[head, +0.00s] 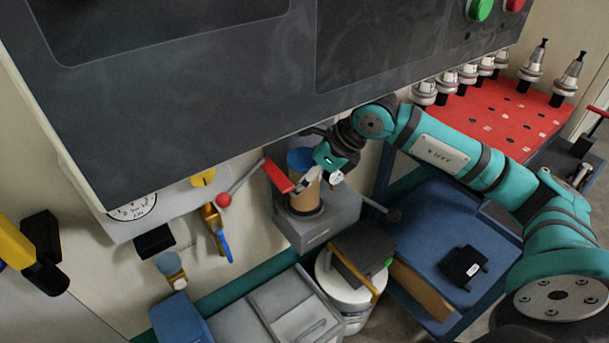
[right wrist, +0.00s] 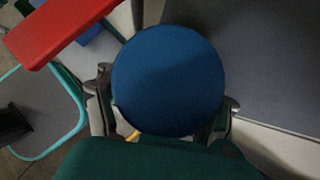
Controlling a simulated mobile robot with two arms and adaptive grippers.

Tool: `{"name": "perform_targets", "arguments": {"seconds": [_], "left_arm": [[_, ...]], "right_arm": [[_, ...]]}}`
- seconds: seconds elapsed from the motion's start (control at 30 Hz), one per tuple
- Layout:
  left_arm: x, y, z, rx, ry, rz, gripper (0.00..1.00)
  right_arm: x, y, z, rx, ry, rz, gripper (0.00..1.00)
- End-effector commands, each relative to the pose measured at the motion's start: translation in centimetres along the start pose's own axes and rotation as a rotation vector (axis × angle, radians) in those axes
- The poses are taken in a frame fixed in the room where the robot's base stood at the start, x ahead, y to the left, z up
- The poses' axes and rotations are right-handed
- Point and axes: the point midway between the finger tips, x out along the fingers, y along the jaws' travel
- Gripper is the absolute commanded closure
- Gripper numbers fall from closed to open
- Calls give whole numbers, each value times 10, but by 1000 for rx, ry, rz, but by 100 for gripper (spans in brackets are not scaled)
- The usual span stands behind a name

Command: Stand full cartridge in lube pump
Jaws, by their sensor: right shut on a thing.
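The cartridge (head: 306,195) is a tan cylinder with a blue top (head: 300,160). It is upright, its lower end at the dark round collar on the grey lube pump (head: 322,236). I cannot tell how deep it sits in the collar. My right gripper (head: 321,180) is shut on the cartridge, near its upper part. In the right wrist view the round blue top (right wrist: 168,80) fills the middle, with a finger on either side. My left gripper is not in view.
A red handle (head: 278,176) stands close beside the cartridge. The large dark machine panel (head: 230,100) overhangs behind. A white bucket (head: 342,290) stands below the pump. A blue cart (head: 440,230) holds a black part (head: 463,266). A red rack (head: 500,110) bears several tool holders.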

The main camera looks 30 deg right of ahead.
Motion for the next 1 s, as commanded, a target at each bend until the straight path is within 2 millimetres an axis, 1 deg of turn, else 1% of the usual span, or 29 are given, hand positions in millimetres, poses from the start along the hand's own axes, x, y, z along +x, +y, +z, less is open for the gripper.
{"name": "perform_targets", "arguments": {"seconds": [0.17,0.3,0.33,0.5,0.53,1.0], "left_arm": [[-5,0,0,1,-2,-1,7],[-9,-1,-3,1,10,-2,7],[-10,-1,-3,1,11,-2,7],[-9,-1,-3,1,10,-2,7],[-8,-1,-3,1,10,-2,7],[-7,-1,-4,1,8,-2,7]], "right_arm": [[2,0,-2,1,2,0,86],[2,0,-2,2,3,0,86],[3,0,-3,3,7,1,30],[2,-1,-3,3,7,-1,7],[2,-1,-3,4,7,-1,5],[0,-5,-3,5,6,-13,5]]}}
